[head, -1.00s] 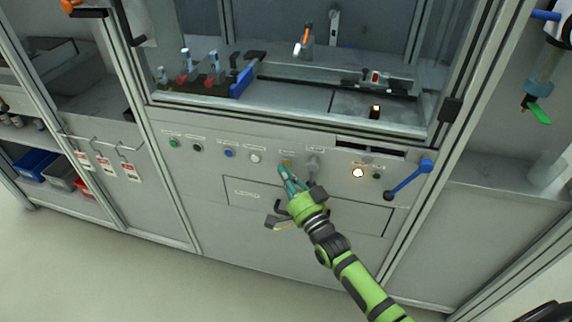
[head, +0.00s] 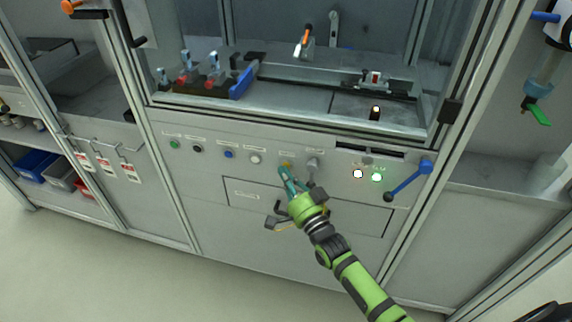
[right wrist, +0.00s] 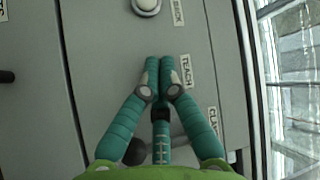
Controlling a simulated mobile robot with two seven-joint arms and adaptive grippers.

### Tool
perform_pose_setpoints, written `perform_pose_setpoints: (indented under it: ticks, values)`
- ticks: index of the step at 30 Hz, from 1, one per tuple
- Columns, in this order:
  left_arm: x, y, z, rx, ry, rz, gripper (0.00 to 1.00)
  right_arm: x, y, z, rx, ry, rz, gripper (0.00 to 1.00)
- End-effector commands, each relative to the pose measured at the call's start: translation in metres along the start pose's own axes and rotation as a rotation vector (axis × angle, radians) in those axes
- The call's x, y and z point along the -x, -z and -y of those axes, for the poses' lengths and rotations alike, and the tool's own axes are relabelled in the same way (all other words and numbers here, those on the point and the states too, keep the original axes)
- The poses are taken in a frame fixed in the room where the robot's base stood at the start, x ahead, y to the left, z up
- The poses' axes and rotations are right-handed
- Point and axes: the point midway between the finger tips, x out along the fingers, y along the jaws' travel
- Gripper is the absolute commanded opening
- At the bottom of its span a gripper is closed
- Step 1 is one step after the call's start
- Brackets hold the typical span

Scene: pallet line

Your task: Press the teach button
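The teach button (head: 286,161) is a small yellow-orange button on the grey control panel (head: 215,170), mostly covered by my right gripper in the head view. My right gripper (head: 284,171) has its teal fingertips right at it. In the right wrist view the gripper (right wrist: 160,62) has its two fingertips together with nothing seen between them. They lie beside the TEACH label (right wrist: 187,72) and hide the button there. I cannot tell how far the button is pushed in. My left gripper is not in view.
Along the panel are a white button (head: 255,158), a blue button (head: 229,154), a black button (head: 197,148), a green button (head: 174,144) and a grey switch (head: 313,163). A white lamp (head: 358,174) and a green lamp (head: 377,177) are lit. A blue-handled lever (head: 408,180) sticks out at right.

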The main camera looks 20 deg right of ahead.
Motion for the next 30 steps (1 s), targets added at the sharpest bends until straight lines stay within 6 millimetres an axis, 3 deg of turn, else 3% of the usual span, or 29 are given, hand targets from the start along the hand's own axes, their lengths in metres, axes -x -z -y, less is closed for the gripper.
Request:
perform_pose_setpoints:
  ticks: [16,30]
  values:
    - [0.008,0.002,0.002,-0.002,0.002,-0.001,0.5,0.009,-0.006,0.007,-0.001,-0.001,0.001,0.0]
    - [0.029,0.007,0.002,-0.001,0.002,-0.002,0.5,0.039,-0.028,0.029,-0.002,-0.001,0.002,0.0]
